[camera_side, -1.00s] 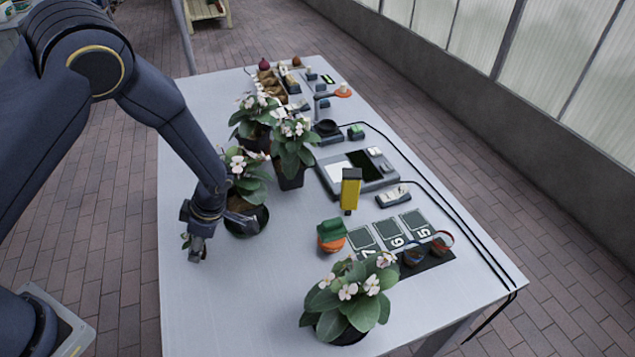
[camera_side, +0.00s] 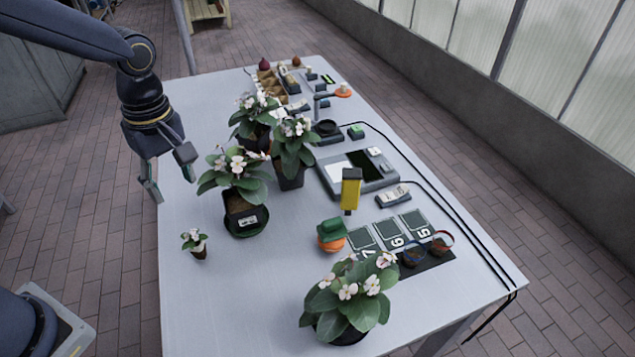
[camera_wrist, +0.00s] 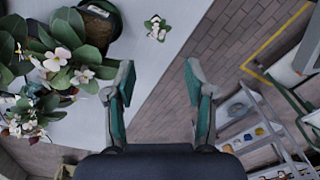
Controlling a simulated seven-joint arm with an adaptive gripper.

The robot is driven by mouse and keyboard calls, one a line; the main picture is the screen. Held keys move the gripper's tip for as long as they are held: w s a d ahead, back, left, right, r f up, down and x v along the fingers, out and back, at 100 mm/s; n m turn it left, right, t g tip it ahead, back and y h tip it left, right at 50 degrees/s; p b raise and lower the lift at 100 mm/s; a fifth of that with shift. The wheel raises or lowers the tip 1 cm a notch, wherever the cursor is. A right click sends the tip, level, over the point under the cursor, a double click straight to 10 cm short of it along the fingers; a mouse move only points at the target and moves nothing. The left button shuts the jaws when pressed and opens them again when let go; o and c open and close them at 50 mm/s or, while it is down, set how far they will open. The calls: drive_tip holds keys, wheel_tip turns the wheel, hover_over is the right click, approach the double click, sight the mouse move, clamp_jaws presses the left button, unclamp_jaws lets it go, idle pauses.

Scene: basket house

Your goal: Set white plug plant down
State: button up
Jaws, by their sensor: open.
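The white plug plant (camera_side: 196,243) is small, with white flowers, green leaves and a dark root plug. It stands upright on the table near the left edge, with nothing holding it. It also shows in the wrist view (camera_wrist: 157,28), beyond the fingertips and apart from them. My gripper (camera_side: 170,172) is open and empty, raised by the table's left edge, behind and to the left of the plug plant. In the wrist view my gripper's fingers (camera_wrist: 160,80) are spread with nothing between them.
A white-flowered potted plant (camera_side: 236,190) sits in a green saucer (camera_side: 246,232) right of the plug plant. More potted plants stand behind, and another large plant (camera_side: 350,300) is at the front. A yellow tool (camera_side: 351,189) stands mid-table. The front left of the table (camera_side: 215,310) is clear.

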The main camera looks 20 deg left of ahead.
drive_tip(key=s+a+r+m+t, duration=0.5)
drive_tip(key=s+r+m, duration=0.5)
drive_tip(key=m, duration=0.5)
drive_tip(key=shift+s+a+r+t+h, duration=0.2)
drive_tip(key=shift+s+r+t+h, duration=0.1)
drive_tip(key=shift+r+t+h, duration=0.1)
